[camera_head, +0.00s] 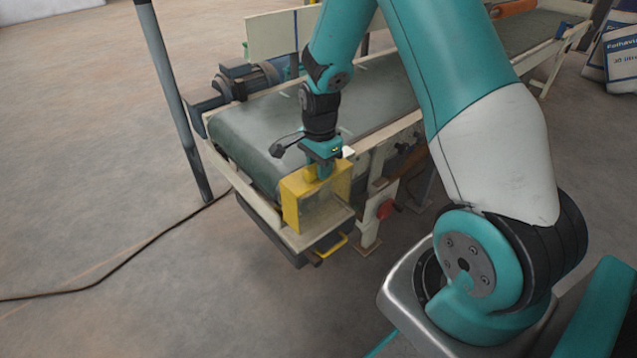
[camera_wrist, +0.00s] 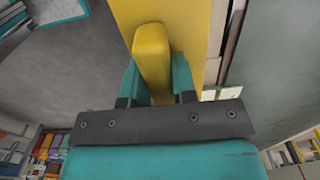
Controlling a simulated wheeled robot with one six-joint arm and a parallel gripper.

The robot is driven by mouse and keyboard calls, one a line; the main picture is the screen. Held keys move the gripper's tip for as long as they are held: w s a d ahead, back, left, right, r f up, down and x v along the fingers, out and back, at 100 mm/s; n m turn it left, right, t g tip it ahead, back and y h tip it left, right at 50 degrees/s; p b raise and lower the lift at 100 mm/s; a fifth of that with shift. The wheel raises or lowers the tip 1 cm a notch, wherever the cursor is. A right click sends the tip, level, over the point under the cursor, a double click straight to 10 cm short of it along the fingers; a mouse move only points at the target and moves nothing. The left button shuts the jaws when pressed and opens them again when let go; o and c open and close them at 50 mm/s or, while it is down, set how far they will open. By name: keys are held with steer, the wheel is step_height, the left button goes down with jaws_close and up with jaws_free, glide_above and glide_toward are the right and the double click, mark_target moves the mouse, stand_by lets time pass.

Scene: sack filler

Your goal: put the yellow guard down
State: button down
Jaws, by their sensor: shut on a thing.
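The yellow guard (camera_head: 297,205) is a box-shaped cover at the near end of the conveyor, above a cream ledge. My gripper (camera_head: 320,172) is above it, shut on the raised yellow grip on its top. In the wrist view the grip of the yellow guard (camera_wrist: 152,55) stands between the two teal fingers of my gripper (camera_wrist: 156,80). The guard looks level. I cannot tell whether its underside touches the ledge or hangs just above it.
The green conveyor belt (camera_head: 250,135) runs back from the guard, with a motor (camera_head: 248,80) on its left. A dark tray with a yellow handle (camera_head: 331,250) sits below the ledge. A grey post (camera_head: 175,100) stands left. A cable (camera_head: 120,265) crosses the open floor.

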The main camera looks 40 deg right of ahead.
steer(key=shift+f+b, duration=0.55)
steer(key=shift+f, duration=1.5)
steer(key=c, duration=0.9)
jaws_free()
